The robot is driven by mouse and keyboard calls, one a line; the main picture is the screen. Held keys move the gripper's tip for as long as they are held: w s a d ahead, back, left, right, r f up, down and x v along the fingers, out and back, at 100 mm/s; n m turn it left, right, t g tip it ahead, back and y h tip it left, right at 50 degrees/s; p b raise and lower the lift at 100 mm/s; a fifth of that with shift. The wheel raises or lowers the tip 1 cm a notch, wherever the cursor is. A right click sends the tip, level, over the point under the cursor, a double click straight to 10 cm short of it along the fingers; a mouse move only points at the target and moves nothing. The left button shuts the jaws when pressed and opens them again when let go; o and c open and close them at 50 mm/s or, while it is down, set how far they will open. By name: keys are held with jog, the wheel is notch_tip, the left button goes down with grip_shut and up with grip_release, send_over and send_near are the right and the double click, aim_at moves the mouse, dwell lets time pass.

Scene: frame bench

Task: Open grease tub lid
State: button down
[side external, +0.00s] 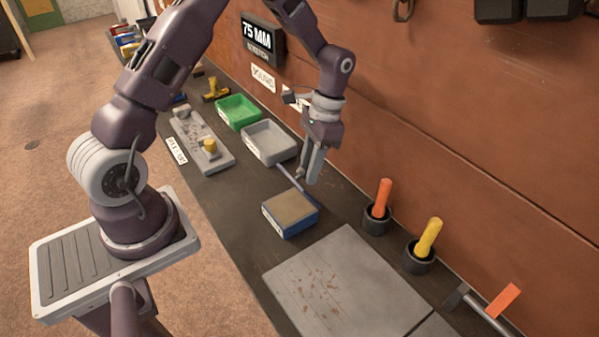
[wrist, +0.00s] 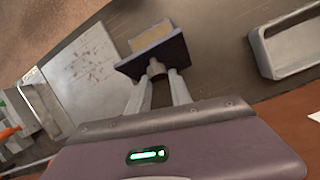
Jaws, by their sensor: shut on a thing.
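The grease tub (side external: 290,224) is a blue box with tan grease (side external: 289,207) showing in its open top, in the middle of the bench in the side view. Its blue lid (side external: 292,182) stands raised along the tub's wall-side edge, seen nearly edge-on. My gripper (side external: 306,180) is on the wall side of the lid. In the wrist view, my gripper (wrist: 160,76) is shut on the round dark knob (wrist: 155,67) on the lid's outer face (wrist: 135,67). The grease (wrist: 150,35) shows beyond the lid's edge. The lower part of the tub is mostly hidden there.
A grey tray (side external: 269,142) and a green tray (side external: 238,111) stand left of the tub. A grey plate (side external: 345,285) lies to its right. Orange-handled (side external: 383,193) and yellow-handled (side external: 429,235) tools stand in dark cups near the brown wall (side external: 480,140).

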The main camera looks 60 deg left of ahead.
jog(key=shift+w+a+f, duration=0.15)
jog(key=shift+w+f, duration=0.05)
jog(key=shift+w, duration=0.55)
jog(key=shift+w+a+f, duration=0.15)
jog(key=shift+w, duration=0.6)
jog(key=c, duration=2.1)
grip_release()
jog(key=shift+a, duration=0.1)
jog(key=o, duration=0.9)
jog(key=shift+d, duration=0.2)
